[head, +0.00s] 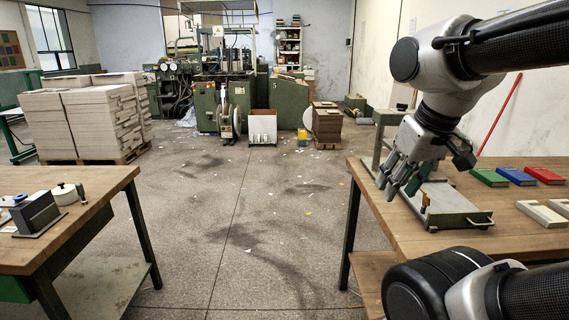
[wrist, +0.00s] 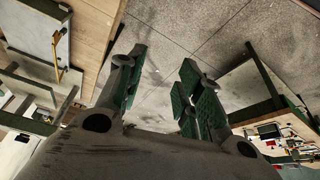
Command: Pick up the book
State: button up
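Green (head: 490,177), blue (head: 516,175) and red (head: 545,175) books lie flat in a row on the right wooden table (head: 415,233). Two cream book-like blocks (head: 541,213) (head: 563,206) lie nearer on the same table. Which book is meant cannot be told. My gripper (head: 397,184) hangs near the table's left side, left of the books and apart from them. In the wrist view its fingers with green pads (wrist: 163,62) stand apart with nothing between them, only floor behind. No book is clearly visible in the wrist view.
A grey-and-green metal fixture (head: 455,207) with a handle stands on the right table beside my gripper. A left table (head: 95,190) holds a grey device (head: 38,215) and a white round pot (head: 65,193). Board stacks (head: 75,122) and machinery (head: 220,100) stand behind. The floor between the tables is clear apart from scraps.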

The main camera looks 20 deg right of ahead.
aim_at(545, 175)
jog(key=k+l, duration=0.1)
jog(key=l, duration=0.6)
jog(key=k+l, duration=0.1)
jog(key=l, duration=0.55)
jog(key=k+l, duration=0.1)
jog(key=l, duration=1.3)
jog(key=k+l, duration=0.15)
jog(key=l, duration=0.55)
jog(key=k+l, duration=0.1)
jog(key=l, duration=0.55)
jog(key=k+l, duration=0.1)
jog(key=l, duration=0.6)
